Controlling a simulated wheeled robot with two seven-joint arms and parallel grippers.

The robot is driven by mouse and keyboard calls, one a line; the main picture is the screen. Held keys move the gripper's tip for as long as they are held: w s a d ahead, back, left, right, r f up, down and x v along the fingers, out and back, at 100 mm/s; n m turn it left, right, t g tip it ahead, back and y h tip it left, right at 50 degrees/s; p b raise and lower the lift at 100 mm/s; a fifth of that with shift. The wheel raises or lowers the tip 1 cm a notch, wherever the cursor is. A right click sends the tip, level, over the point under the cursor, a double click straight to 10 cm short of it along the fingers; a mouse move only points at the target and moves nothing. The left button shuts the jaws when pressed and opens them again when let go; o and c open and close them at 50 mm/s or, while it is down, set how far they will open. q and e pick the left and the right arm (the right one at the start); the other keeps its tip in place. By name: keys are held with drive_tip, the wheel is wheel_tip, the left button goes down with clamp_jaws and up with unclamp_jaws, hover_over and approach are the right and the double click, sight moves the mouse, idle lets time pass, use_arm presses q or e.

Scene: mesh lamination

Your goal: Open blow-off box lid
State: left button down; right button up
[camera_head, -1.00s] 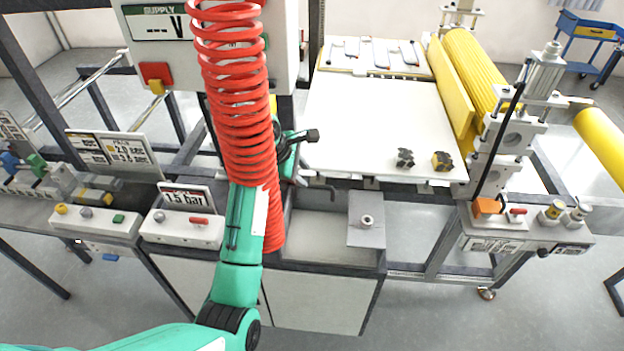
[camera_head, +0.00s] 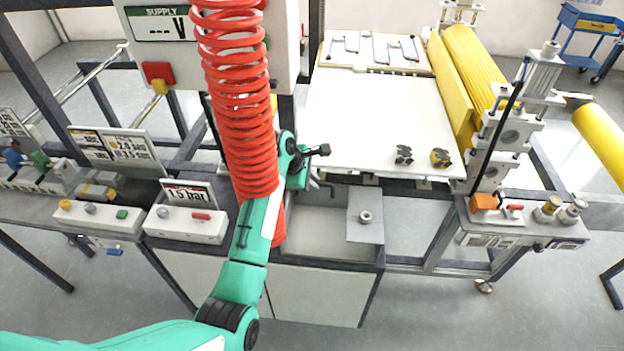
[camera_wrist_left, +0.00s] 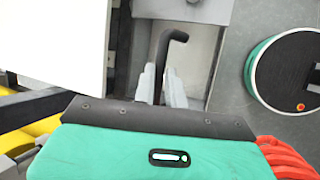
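The blow-off box (camera_head: 312,243) is the grey-framed compartment at front centre in the head view, with a pale inside showing. A grey plate with a round knob (camera_head: 352,235), seemingly its lid, lies over the right part; its edge also shows at the top of the wrist view (camera_wrist_left: 185,10). My left gripper (camera_head: 318,182) is over the back left of the box, left of the plate and apart from the knob. In the wrist view its two pale fingers (camera_wrist_left: 160,80) flank a black bent rod (camera_wrist_left: 163,55). Whether they grip it is unclear. My right gripper is out of view.
A red coiled hose (camera_head: 238,110) hangs along my left forearm. Control boxes (camera_head: 185,225) stand to the left.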

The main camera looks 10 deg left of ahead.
use_arm(q)
drive_tip(key=w+r, duration=0.2)
drive_tip(key=w, duration=0.1)
drive_tip(key=w+r, duration=0.1)
drive_tip(key=shift+w, duration=0.25)
drive_tip(key=c, duration=1.5)
unclamp_jaws()
drive_tip(key=shift+f, duration=0.1)
drive_tip(key=shift+o, duration=0.2)
drive_tip(key=b+v, duration=0.4)
drive_tip(key=v, duration=1)
